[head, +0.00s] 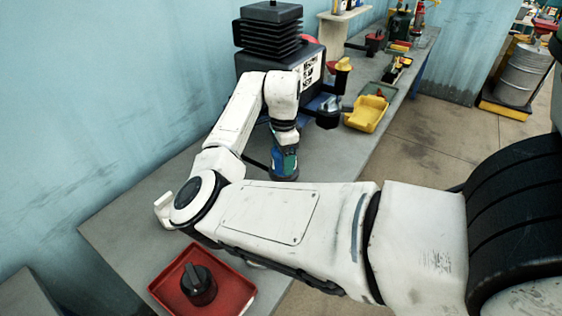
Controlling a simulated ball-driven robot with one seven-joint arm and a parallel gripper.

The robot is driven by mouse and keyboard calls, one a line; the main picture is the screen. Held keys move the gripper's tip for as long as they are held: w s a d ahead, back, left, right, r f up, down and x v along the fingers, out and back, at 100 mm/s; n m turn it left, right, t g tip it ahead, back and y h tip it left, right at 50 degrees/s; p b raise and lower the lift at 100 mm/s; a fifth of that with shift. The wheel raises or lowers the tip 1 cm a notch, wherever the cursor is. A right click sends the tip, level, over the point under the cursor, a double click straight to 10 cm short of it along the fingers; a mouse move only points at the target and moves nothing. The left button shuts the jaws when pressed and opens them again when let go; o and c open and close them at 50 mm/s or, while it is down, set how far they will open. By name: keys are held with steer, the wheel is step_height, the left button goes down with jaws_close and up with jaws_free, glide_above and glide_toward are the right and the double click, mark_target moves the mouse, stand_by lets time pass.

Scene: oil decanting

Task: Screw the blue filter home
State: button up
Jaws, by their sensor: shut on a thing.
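My gripper (284,146) hangs down from the bent arm in front of the black machine. The blue filter (285,164), a small blue cylinder with a paler patch, shows at the gripper's lower end. My gripper is shut on it. The fingertips are too small and dark to make out clearly. The black machine (272,58) has a ribbed top and a white label on its side. My arm hides part of its front, and I cannot tell whether the filter touches any mount or the bench.
A red tray (240,300) with a black knobbed part (197,284) sits at the bench's near end. A yellow bin (366,114) stands right of the machine. More tools and containers line the far grey bench (340,150).

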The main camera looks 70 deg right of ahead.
steer(key=shift+m, duration=0.9)
steer(key=o, duration=1.2)
steer(key=shift+r+p, duration=3.25)
steer(key=shift+r, duration=0.25)
steer(key=shift+f, duration=0.1)
